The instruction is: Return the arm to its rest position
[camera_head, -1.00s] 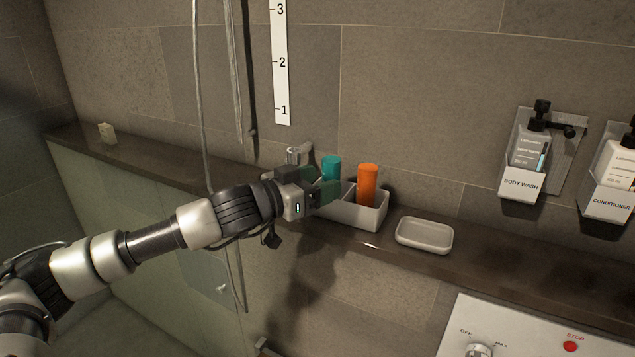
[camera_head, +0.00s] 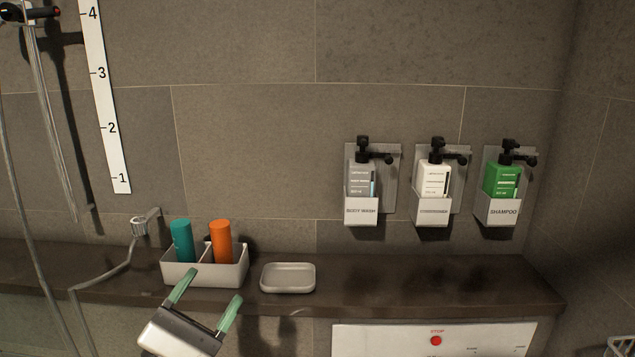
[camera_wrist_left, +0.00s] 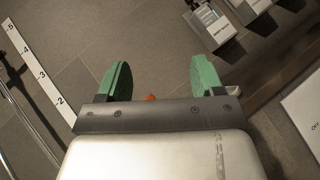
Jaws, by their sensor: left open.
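My left gripper (camera_head: 207,300) is open and empty in the head view, low in front of the shelf and the white caddy. Its two green fingers stand apart. The left wrist view shows the same gripper (camera_wrist_left: 160,82) with nothing between its fingers except a sliver of orange beyond them. The left arm behind the gripper is out of the head view. My right gripper is in neither view.
A white divided caddy (camera_head: 207,274) on the dark shelf (camera_head: 400,285) holds a teal bottle (camera_head: 182,241) and an orange bottle (camera_head: 221,242). A soap dish (camera_head: 288,278) sits beside it. Wall dispensers (camera_head: 434,190) hang at the right. A panel (camera_head: 385,340) lies below.

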